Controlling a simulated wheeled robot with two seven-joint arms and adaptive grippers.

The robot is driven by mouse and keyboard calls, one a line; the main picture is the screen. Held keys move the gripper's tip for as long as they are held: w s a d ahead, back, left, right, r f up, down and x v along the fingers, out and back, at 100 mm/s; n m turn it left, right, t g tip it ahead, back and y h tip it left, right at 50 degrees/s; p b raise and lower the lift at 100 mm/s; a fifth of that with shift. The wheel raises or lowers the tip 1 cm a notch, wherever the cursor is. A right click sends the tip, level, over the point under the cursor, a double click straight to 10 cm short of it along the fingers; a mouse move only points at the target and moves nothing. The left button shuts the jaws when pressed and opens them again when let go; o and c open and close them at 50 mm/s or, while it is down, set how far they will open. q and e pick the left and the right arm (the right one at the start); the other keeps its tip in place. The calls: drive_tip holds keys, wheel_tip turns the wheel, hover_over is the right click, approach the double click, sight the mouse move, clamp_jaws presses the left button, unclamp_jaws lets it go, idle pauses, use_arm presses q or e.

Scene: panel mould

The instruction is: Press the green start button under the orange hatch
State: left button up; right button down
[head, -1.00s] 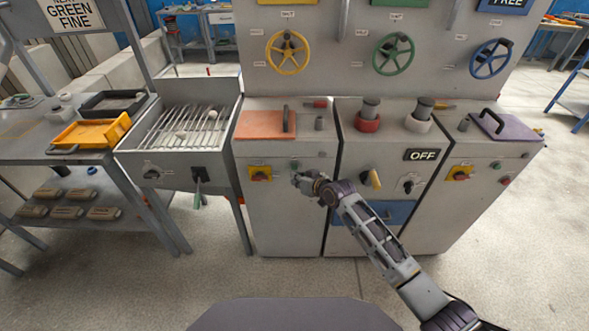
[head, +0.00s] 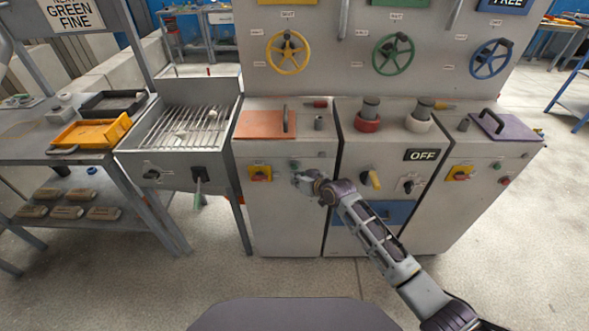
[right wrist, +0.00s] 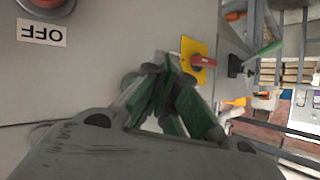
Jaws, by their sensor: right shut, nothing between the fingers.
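The orange hatch (head: 262,124) lies shut-looking on top of the left cabinet, with a dark handle at its right side. On the front below it, a small green button (head: 294,163) shows just above my right gripper (head: 298,181). My right gripper is shut and empty, close to the panel; I cannot tell whether it touches it. In the right wrist view its green-padded fingers (right wrist: 162,62) meet near the panel and partly cover a dark round part (right wrist: 135,76). The green button cannot be made out there. My left gripper is not in view.
A yellow plate with a red switch (head: 260,173) sits left of my gripper; it also shows in the right wrist view (right wrist: 198,61). A grill trough (head: 186,127) stands left.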

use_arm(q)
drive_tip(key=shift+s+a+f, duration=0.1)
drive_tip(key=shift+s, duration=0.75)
use_arm(e)
drive_tip(key=shift+w, duration=0.35)
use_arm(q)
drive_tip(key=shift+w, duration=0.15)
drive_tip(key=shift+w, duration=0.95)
use_arm(e)
drive_tip(key=shift+w, duration=0.15)
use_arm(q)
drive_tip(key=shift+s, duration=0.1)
